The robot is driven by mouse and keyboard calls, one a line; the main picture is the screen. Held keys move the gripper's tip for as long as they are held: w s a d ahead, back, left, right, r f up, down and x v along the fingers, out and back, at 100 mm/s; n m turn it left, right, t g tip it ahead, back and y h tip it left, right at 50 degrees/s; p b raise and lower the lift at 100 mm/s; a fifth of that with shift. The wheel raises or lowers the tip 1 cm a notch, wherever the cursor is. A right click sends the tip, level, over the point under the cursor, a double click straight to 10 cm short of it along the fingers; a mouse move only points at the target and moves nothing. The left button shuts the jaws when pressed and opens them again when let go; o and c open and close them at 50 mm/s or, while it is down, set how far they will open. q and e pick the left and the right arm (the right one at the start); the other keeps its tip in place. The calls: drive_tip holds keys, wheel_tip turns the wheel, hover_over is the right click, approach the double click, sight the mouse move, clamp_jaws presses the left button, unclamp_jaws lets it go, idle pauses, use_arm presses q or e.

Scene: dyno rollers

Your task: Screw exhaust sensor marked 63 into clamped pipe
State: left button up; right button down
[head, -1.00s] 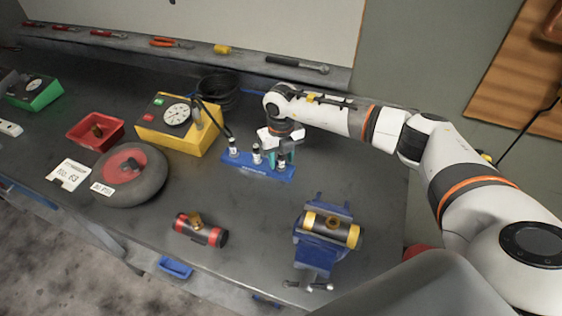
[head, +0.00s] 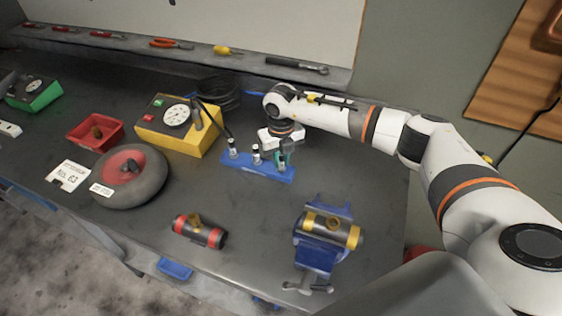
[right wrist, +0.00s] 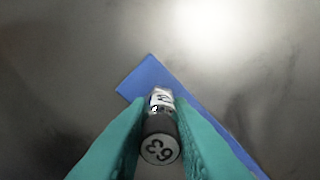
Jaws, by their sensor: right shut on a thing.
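The sensor marked 63 (right wrist: 161,140) is dark, with a white numbered end cap that shows between the teal fingers of my right gripper (right wrist: 160,130). In the head view my right gripper (head: 281,159) is shut on it at the right end of the blue rack (head: 236,167). I cannot tell whether the sensor still sits in its hole. The clamped pipe (head: 344,236) is dark with yellow bands and lies in the blue vise (head: 319,256), its brass port (head: 333,223) facing up. My left gripper is not in view.
Two other sensors (head: 256,153) stand in the rack, left of my gripper. A red-banded pipe (head: 199,232) lies loose at the front. A wheel (head: 143,183), a card reading 63 (head: 68,175), a yellow gauge box (head: 178,130) and a red bin (head: 91,130) stand left. The bench between rack and vise is clear.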

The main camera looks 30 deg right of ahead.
drive_tip(key=shift+r+p, duration=1.9)
drive_tip(key=shift+r, duration=1.15)
